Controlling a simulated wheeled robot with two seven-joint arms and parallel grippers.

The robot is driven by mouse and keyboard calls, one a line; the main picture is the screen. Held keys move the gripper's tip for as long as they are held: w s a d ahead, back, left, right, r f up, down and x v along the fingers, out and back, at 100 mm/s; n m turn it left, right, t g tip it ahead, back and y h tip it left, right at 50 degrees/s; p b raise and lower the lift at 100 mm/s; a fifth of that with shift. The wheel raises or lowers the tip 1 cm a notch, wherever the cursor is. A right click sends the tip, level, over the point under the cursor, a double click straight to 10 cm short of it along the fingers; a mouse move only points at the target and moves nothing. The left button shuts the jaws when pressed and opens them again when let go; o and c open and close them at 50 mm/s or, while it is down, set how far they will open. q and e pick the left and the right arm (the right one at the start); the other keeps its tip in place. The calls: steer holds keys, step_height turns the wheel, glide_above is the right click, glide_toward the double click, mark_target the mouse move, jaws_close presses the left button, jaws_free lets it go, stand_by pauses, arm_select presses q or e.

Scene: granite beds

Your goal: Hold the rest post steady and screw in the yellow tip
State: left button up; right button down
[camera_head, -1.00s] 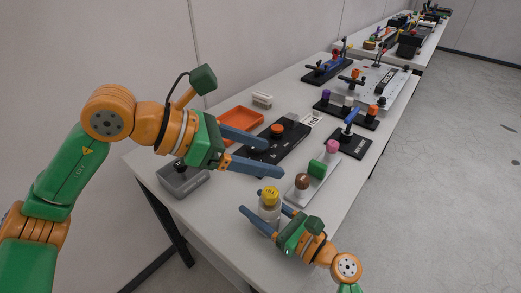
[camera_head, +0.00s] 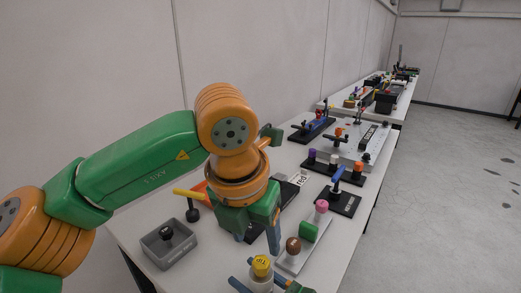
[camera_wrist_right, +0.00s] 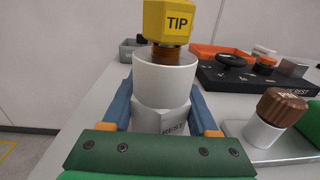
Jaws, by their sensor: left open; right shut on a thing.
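The rest post (camera_wrist_right: 165,88) is a white upright cylinder with a wider collar and a block marked REST. It also shows at the bottom of the head view (camera_head: 260,284). The yellow tip (camera_head: 261,266) stands on top of it; in the right wrist view the tip (camera_wrist_right: 168,22) sits above the collar, its brown stem entering the opening. How deep the stem goes is hidden. My right gripper (camera_wrist_right: 163,118) is shut on the post, one blue finger at each side. My left gripper (camera_head: 257,243) is open and empty, fingers pointing down, behind the tip.
A white plate (camera_head: 290,263) with brown, green and pink pieces lies right of the post. A grey tray (camera_head: 168,252) stands at the left. A black board (camera_wrist_right: 235,75) and orange tray (camera_wrist_right: 213,52) lie behind; my left arm partly covers them in the head view.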

mark_target(259, 262)
arm_select(q)
steer(key=x, duration=0.8)
steer(key=shift+w+a+f, duration=0.15)
steer(key=shift+a+f, duration=0.05)
steer(key=shift+f, duration=0.2)
arm_select(e)
steer(key=shift+a, duration=0.15)
